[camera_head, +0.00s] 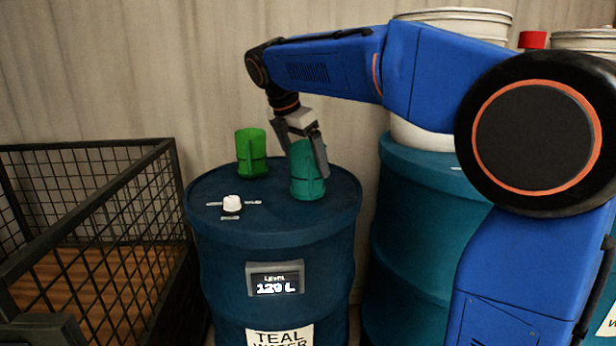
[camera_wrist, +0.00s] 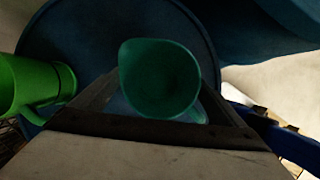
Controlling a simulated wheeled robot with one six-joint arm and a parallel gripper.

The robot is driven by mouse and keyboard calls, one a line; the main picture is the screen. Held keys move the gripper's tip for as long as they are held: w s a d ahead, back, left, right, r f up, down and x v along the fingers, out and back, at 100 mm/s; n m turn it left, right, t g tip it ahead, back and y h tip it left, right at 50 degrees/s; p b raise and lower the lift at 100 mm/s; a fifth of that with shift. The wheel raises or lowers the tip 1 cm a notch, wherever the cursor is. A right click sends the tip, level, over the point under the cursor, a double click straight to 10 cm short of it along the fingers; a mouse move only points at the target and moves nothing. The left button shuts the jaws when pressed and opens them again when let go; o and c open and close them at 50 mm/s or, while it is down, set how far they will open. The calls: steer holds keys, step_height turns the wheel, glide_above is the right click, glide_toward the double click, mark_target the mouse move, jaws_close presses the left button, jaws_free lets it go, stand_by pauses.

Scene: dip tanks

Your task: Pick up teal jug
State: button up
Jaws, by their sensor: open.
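The teal jug (camera_head: 306,178) stands upright on the lid of the dark blue drum, right of the lid's middle. My gripper (camera_head: 308,158) is open and reaches down over the jug from above, with one finger in front of its right side. In the wrist view the teal jug (camera_wrist: 160,82) is seen from above, its open mouth and spout showing. My gripper's fingers (camera_wrist: 162,95) lie on its left and right sides. I cannot tell whether either finger touches it. The jug's handle is partly hidden in the wrist view.
A green jug (camera_head: 251,154) stands left of the teal one on the dark blue drum (camera_head: 275,232); it also shows in the wrist view (camera_wrist: 30,85). A white knob (camera_head: 232,204) sits on the lid's front. A wire-mesh crate (camera_head: 90,225) is at left. A teal drum (camera_head: 415,235) is at right.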

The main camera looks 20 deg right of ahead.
steer(key=c, duration=1.3)
